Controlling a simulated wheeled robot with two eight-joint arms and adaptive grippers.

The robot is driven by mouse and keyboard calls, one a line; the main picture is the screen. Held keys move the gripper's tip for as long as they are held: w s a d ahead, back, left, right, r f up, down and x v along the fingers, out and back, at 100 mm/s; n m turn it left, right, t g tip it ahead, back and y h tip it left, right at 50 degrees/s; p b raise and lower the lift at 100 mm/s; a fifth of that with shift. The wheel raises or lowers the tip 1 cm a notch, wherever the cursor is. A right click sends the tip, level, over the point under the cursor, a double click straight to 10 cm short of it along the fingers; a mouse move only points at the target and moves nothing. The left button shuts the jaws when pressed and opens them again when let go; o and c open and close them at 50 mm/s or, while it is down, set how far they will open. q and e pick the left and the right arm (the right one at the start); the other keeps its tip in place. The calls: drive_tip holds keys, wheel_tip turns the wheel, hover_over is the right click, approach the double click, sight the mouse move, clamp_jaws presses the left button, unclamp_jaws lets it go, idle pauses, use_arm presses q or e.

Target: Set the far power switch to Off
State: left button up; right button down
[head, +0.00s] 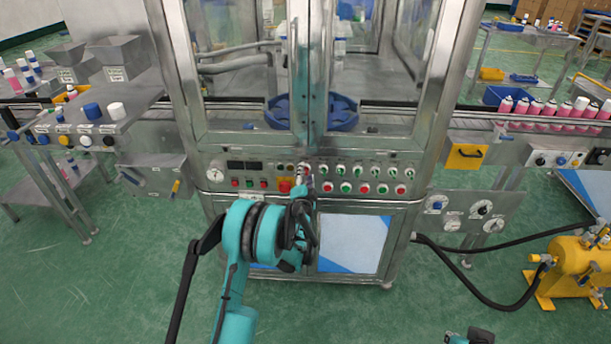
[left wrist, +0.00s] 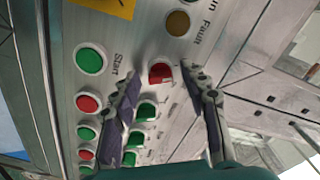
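The machine's control panel (head: 425,178) carries rows of switches and buttons below the glass doors. My left gripper (head: 306,178) reaches the panel's middle and partly covers it. In the left wrist view the left gripper (left wrist: 166,82) is open, with its two fingers apart near the panel face. A red knob (left wrist: 160,73) shows between the fingertips, with a gap on each side; contact cannot be told. No label saying power or off is readable. Only a dark and teal piece of my right arm shows at the bottom edge of the head view.
A green Start button (left wrist: 89,60) and an amber Fault lamp (left wrist: 178,22) are close to the fingers. Green knobs (left wrist: 145,110) lie beyond. A red emergency button on a yellow plate (head: 285,186) is left of the gripper. Hoses run to a yellow tank (head: 580,262).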

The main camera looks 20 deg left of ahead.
use_arm(q)
drive_tip(key=v, duration=1.2)
idle(0.3)
drive_tip(key=s+a+r+n+g+y, duration=0.1)
drive_tip(key=s+a+r+n+g, duration=0.1)
drive_tip(key=s+r+n+g, duration=0.65)
drive_tip(key=s+d+f+g+h, duration=0.1)
drive_tip(key=s+d+h, duration=0.2)
drive_tip(key=s, duration=1)
drive_tip(key=s+d+f+h, duration=0.1)
drive_tip(key=s+d+h, duration=0.2)
drive_tip(key=s+d, duration=0.5)
drive_tip(key=s, duration=0.5)
drive_tip(key=shift+f+g, duration=0.35)
drive_tip(key=shift+s, duration=0.15)
